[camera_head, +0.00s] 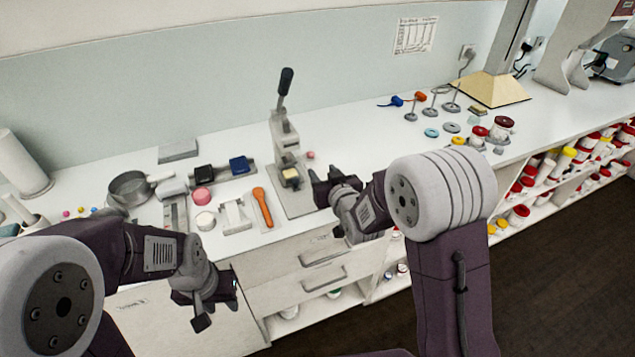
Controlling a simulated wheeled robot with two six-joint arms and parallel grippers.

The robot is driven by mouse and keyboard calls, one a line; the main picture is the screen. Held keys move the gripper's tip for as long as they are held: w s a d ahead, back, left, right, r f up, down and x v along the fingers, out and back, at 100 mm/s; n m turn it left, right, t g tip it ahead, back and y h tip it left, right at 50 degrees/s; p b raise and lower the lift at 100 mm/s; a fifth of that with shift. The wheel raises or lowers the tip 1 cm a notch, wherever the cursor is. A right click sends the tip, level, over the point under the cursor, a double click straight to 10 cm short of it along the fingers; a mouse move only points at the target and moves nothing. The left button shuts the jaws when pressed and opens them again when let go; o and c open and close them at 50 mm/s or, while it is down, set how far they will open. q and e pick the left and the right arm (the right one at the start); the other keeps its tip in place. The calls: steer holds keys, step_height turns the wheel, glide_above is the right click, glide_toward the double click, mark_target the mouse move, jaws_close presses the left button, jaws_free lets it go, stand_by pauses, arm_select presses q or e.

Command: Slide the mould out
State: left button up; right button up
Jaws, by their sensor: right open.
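A grey hand press (285,135) with an upright dark-handled lever stands on the white counter near the middle. A small block with a pale yellow top (291,176), which looks like the mould, sits low in the press on its base plate (296,204). My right gripper (328,187) is open and empty, just right of the press and apart from the block. My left gripper (212,305) hangs in front of the counter's front edge, at drawer height, with its fingers apart and nothing between them.
Left of the press lie an orange-handled tool (262,207), a pink round piece (202,195), a white pot (205,221) and a metal pan (130,188).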

steer(key=n+g+y, duration=0.1)
steer(key=g, duration=0.1)
glide_toward(297, 182)
steer(key=shift+s+f, duration=0.1)
steer(key=shift+s, duration=0.35)
steer(key=shift+a, duration=0.2)
steer(key=p+x, duration=0.1)
steer(key=x, duration=0.8)
steer(key=shift+w+d, duration=0.15)
jaws_close()
steer(key=shift+t, duration=0.3)
